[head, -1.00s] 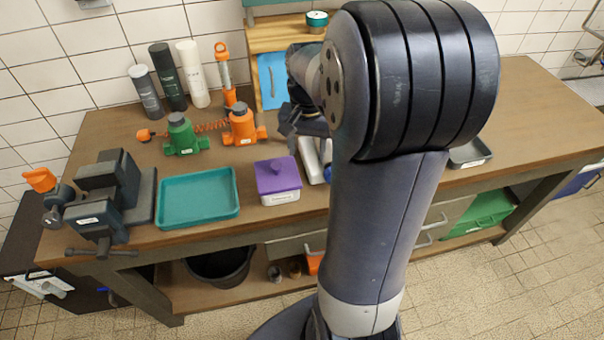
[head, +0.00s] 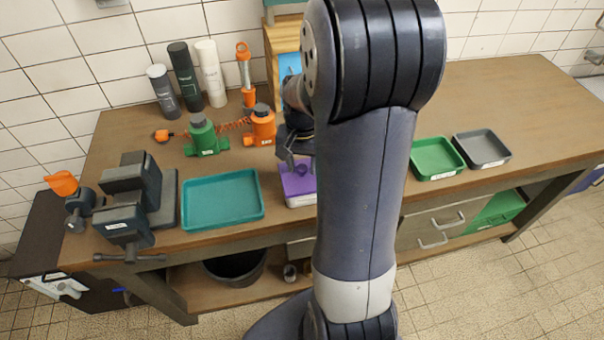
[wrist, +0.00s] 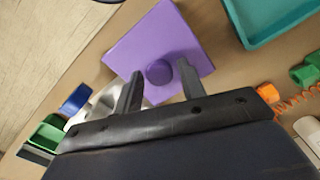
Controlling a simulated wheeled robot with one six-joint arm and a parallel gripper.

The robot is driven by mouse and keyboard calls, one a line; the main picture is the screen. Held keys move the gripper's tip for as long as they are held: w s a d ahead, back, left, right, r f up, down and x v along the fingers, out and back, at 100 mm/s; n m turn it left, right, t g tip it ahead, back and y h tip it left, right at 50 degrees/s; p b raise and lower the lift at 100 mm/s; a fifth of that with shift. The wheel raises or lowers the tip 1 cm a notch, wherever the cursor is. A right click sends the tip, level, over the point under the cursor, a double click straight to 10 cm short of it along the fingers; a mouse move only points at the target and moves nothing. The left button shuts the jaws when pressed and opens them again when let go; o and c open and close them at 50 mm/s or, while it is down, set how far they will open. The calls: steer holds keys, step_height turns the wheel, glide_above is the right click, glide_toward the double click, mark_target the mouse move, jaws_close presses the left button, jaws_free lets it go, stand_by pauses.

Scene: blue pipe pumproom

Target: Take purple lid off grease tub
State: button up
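The grease tub (head: 300,201) is a white box on the bench, partly hidden behind my arm in the head view. Its purple lid (head: 298,185) is on top, with a round purple knob in the middle. In the wrist view the lid (wrist: 165,45) fills the upper middle and its knob (wrist: 158,73) shows clearly. My gripper (wrist: 158,82) is open, with one dark finger on each side of the knob and gaps between. In the head view my gripper (head: 290,163) is just above the lid. Whether it touches the lid is unclear.
A teal tray (head: 222,200) lies left of the tub, with a dark vise (head: 135,200) beyond it. Green (head: 205,137) and orange (head: 262,126) valve bodies stand behind. Green (head: 437,158) and grey (head: 482,149) trays sit right of my arm. The bench's far right is clear.

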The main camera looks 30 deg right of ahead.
steer(key=c, duration=0.7)
steer(key=shift+c, duration=0.2)
steer(key=shift+r, duration=0.15)
